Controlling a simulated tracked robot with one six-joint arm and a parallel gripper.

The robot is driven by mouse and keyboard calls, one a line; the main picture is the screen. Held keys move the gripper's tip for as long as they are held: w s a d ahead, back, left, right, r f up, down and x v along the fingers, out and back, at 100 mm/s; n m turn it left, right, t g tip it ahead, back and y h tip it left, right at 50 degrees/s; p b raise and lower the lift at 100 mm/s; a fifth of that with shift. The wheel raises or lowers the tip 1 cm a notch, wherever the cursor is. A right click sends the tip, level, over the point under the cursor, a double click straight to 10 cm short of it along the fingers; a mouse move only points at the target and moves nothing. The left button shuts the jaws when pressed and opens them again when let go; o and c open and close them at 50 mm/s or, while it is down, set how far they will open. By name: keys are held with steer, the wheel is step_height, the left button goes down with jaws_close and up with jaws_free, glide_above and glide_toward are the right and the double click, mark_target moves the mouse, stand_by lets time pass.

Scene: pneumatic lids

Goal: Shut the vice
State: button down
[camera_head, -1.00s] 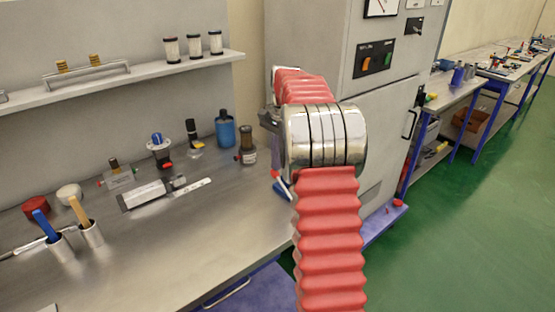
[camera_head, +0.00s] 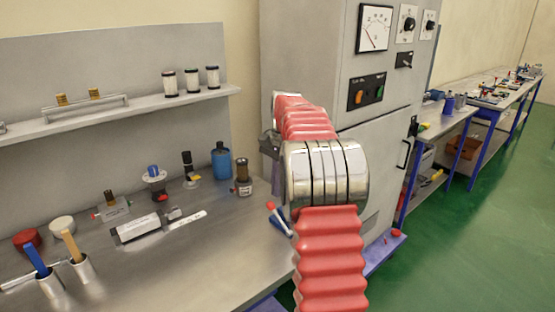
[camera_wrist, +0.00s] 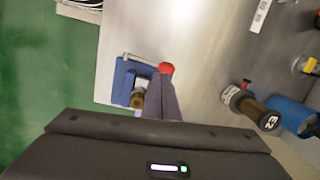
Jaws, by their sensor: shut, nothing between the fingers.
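The vice (camera_wrist: 123,82) is blue and sits at the bench edge in the wrist view. Its pale lever ends in a red ball (camera_wrist: 166,69). A brown-and-metal round part (camera_wrist: 138,98) shows at the vice; I cannot tell whether it is clamped. In the head view a bit of the vice (camera_head: 284,222) and its red-tipped lever show just left of my arm. My gripper (camera_wrist: 165,82) is shut and empty, its grey-purple finger end beside the vice and near the red ball. Whether it touches is unclear. My arm hides most of this in the head view.
A bottle labelled E2 (camera_wrist: 258,113) and a blue bottle (camera_wrist: 291,115) stand right of the vice. Cups with tools (camera_head: 80,267), small jars and a metal block (camera_head: 137,228) are on the bench (camera_head: 200,265). A grey cabinet (camera_head: 375,150) stands behind my arm.

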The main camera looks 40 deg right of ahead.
step_height(320, 180, up, 10)
steer(key=w+d, duration=0.1)
steer(key=w, duration=0.1)
stand_by(0.6)
steer(key=shift+d, duration=0.1)
stand_by(0.5)
steer(key=f+n, duration=0.1)
steer(key=f, duration=0.1)
steer(key=a+f+n, duration=0.1)
steer(key=f+n, duration=0.1)
steer(key=a+f+n+h, duration=0.1)
steer(key=f+n, duration=0.1)
steer(key=f, duration=0.1)
steer(key=shift+s+t, duration=0.1)
steer(key=shift+t, duration=0.2)
steer(key=s+a+f+n+t, duration=0.1)
steer(key=s+a+n+t, duration=0.4)
steer(key=s+a, duration=2.3)
steer(key=shift+s+a+f+n, duration=0.2)
steer(key=shift+a+n, duration=1.35)
steer(key=shift+n, duration=1.65)
